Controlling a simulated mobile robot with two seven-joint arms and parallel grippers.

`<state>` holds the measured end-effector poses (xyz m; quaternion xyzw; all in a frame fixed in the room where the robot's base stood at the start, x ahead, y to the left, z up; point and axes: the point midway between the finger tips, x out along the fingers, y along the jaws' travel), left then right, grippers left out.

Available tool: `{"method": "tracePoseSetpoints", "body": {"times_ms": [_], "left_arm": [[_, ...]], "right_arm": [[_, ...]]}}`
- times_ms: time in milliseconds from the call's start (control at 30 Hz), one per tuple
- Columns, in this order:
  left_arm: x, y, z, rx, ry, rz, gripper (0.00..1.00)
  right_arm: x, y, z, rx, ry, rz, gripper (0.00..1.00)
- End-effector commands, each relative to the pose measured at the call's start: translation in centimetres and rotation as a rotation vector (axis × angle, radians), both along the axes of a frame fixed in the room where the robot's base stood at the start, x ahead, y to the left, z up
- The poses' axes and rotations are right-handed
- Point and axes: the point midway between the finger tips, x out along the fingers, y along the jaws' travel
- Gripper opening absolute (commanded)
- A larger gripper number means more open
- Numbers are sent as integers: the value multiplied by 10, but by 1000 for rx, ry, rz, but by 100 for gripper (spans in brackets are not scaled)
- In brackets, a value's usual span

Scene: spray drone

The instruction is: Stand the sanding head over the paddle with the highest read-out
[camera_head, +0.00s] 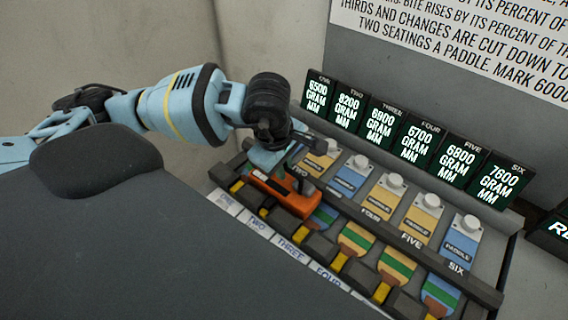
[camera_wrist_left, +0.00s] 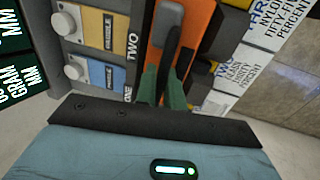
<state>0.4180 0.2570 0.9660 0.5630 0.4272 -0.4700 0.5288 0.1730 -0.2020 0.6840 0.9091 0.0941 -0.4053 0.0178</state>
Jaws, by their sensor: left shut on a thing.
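The orange sanding head (camera_head: 283,198) lies across the row near the TWO label, hiding most of the paddle there. My left gripper (camera_head: 298,182) is shut on its dark handle. In the left wrist view the green fingers (camera_wrist_left: 163,88) hold the handle of the orange head (camera_wrist_left: 165,28). I cannot tell whether the head touches the paddle. The read-out two (camera_head: 347,108) seems to show 8200, above six (camera_head: 497,184) at 7600; the others read between 6500 and 6900. Striped paddles (camera_head: 356,238) show for four, five and six. My right gripper is out of view.
White-knobbed plates (camera_head: 386,201) stand behind the paddles. Dark blocks and yellow parts (camera_head: 340,262) line the front, with a white numbered strip (camera_head: 291,251) before them. A white sign with text (camera_head: 465,40) hangs on the wall behind.

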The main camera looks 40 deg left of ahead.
Motion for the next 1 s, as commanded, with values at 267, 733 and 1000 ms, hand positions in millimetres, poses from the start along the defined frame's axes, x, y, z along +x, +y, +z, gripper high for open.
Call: {"method": "tracePoseSetpoints", "body": {"times_ms": [267,733,1000], "left_arm": [[0,0,-2,1,-1,0,18],[0,0,4,1,-4,0,32],[-7,1,44,0,-7,-2,32]], "right_arm": [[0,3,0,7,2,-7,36],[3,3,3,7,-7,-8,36],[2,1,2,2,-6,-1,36]]}}
